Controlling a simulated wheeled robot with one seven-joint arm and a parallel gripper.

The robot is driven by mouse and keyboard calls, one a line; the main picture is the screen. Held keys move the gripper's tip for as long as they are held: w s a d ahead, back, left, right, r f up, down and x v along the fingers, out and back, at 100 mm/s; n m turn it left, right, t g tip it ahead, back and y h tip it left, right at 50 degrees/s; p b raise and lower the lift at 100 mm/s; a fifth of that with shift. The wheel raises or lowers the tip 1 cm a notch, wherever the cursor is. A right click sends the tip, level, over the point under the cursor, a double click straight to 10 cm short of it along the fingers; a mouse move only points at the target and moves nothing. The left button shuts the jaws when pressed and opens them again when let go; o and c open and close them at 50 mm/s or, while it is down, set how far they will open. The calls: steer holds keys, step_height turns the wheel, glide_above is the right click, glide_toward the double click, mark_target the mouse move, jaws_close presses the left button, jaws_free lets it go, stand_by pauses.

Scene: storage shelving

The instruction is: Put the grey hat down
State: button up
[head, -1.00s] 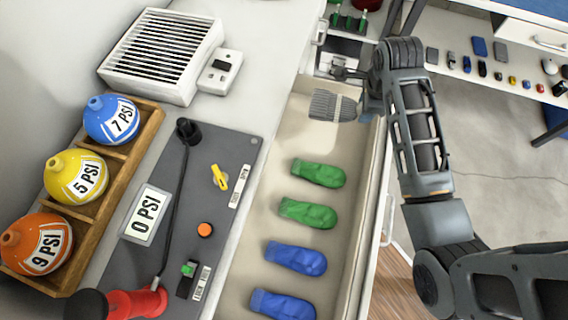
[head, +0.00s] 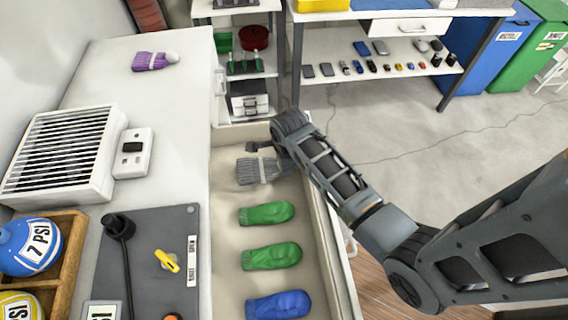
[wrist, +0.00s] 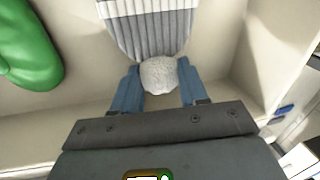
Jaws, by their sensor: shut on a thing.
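The grey hat (head: 258,171) is ribbed, with a pale round pompom that shows in the wrist view (wrist: 160,76). In the head view it is at the far end of the open drawer (head: 228,285), beyond a green hat (head: 266,212). My gripper (wrist: 158,73) is shut on the pompom, one blue finger on each side. The ribbed part points away from the gripper. I cannot tell whether the hat touches the drawer floor. In the head view the gripper's fingers are mostly hidden at this angle.
Another green hat (head: 272,256) and a blue hat (head: 278,304) lie nearer in the drawer. The drawer's right wall (head: 335,262) is below my arm. A purple hat (head: 155,60) lies on the counter at left. A shelf of small items (head: 385,65) stands beyond.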

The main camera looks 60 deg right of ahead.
steer(key=shift+f, duration=0.65)
steer(key=o, duration=1.2)
steer(key=shift+f, duration=0.1)
steer(key=shift+c, duration=0.2)
step_height(320, 180, up, 12)
steer(key=s+a, duration=0.1)
steer(key=shift+s+a+p, duration=0.35)
steer(key=shift+p, duration=0.1)
